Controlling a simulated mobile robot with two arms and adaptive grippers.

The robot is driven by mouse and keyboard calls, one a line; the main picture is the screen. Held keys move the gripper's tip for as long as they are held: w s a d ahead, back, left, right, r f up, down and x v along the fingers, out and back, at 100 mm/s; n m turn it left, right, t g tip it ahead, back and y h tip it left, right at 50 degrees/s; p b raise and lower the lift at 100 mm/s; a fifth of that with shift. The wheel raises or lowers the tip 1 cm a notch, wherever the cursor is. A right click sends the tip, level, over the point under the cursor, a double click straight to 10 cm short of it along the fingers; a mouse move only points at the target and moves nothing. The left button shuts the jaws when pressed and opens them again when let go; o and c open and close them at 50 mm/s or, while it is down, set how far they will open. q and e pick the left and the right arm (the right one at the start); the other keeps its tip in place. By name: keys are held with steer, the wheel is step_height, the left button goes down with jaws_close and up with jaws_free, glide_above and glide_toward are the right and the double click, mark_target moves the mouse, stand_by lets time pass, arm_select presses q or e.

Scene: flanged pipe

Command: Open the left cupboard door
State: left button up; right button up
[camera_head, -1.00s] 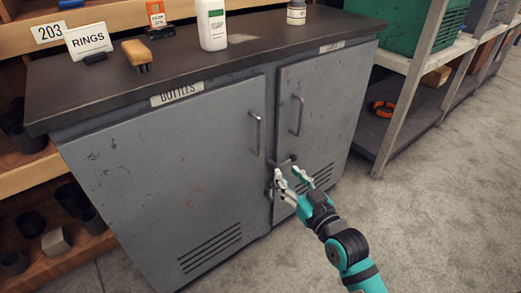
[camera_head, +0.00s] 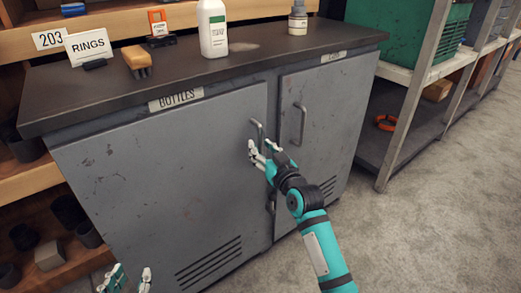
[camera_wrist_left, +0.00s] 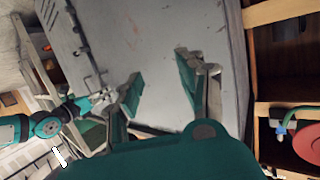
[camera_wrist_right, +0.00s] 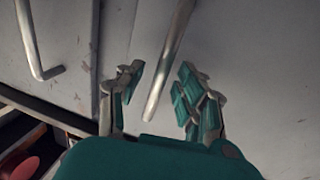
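The left cupboard door (camera_head: 150,180), under the BOTTLES label, is grey and shut. Its vertical bar handle (camera_head: 257,133) is near the door's right edge. My right gripper (camera_head: 261,147) is at the lower part of this handle. In the right wrist view the handle (camera_wrist_right: 168,60) reaches down between the open fingers (camera_wrist_right: 158,85), with gaps on both sides. My left gripper (camera_head: 131,281) is at the bottom edge of the head view, low in front of the left door. In the left wrist view its fingers (camera_wrist_left: 158,75) are spread and empty, facing the grey door.
The right cupboard door (camera_head: 318,130) is shut and has its own bar handle (camera_head: 299,125). A white bottle (camera_head: 213,30), a RINGS sign (camera_head: 88,44) and a brush (camera_head: 137,60) stand on the countertop (camera_head: 110,85). A shelf rack stands at right; the floor in front is free.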

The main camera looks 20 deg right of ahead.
steer(key=shift+w+a, duration=0.1)
steer(key=shift+w, duration=0.45)
jaws_close()
